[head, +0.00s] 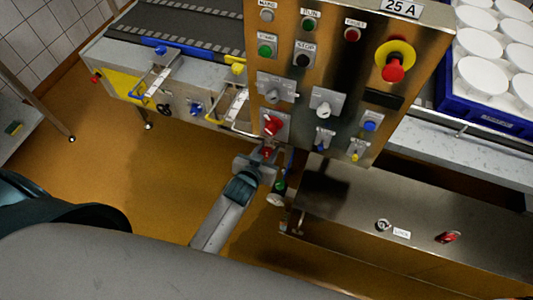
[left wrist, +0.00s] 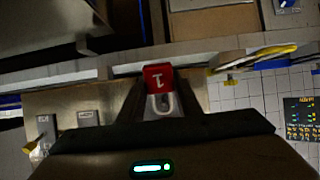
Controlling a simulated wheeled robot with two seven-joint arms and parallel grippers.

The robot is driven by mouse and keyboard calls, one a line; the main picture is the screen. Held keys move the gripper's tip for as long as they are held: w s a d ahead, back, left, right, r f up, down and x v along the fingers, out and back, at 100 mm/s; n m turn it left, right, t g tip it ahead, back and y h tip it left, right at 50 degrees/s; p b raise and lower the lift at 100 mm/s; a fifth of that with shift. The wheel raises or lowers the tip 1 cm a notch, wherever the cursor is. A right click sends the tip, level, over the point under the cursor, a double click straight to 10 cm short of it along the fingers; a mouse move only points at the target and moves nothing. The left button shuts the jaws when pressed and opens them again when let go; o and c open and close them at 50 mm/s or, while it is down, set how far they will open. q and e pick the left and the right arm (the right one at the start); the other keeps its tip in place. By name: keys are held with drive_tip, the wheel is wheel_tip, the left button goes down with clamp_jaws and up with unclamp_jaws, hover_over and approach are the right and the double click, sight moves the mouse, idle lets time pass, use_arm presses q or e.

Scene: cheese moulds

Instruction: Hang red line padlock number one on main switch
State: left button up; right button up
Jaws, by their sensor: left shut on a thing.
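A red padlock marked 1 (left wrist: 158,77) is between the fingers of my left gripper (left wrist: 160,104) in the left wrist view. Its grey metal part shows below the red body. In the head view my left gripper (head: 262,163) is shut on the padlock (head: 267,152), close below the lower left corner of the steel control panel. A red rotary switch (head: 272,125) on a grey plate sits just above it on the panel, apparently the main switch. Whether padlock and switch touch cannot be told. My right gripper is not in view.
The panel (head: 330,75) carries other switches, buttons and a red emergency knob (head: 393,69). A steel ledge (head: 345,205) below right bears a ring (head: 383,225) and a red object (head: 449,237). A conveyor (head: 185,25) stands behind left. A blue crate (head: 480,115) holds white moulds.

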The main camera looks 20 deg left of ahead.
use_arm(q)
drive_tip(key=shift+w+f, duration=0.35)
drive_tip(key=shift+w, duration=0.2)
drive_tip(key=shift+w+f, duration=0.25)
idle(0.4)
drive_tip(key=o, duration=1.3)
drive_tip(key=shift+c, duration=0.2)
drive_tip(key=shift+f, duration=0.1)
drive_tip(key=shift+s+b, duration=0.1)
drive_tip(key=shift+b, duration=0.2)
drive_tip(key=b+v, duration=0.3)
drive_tip(key=v, duration=1.4)
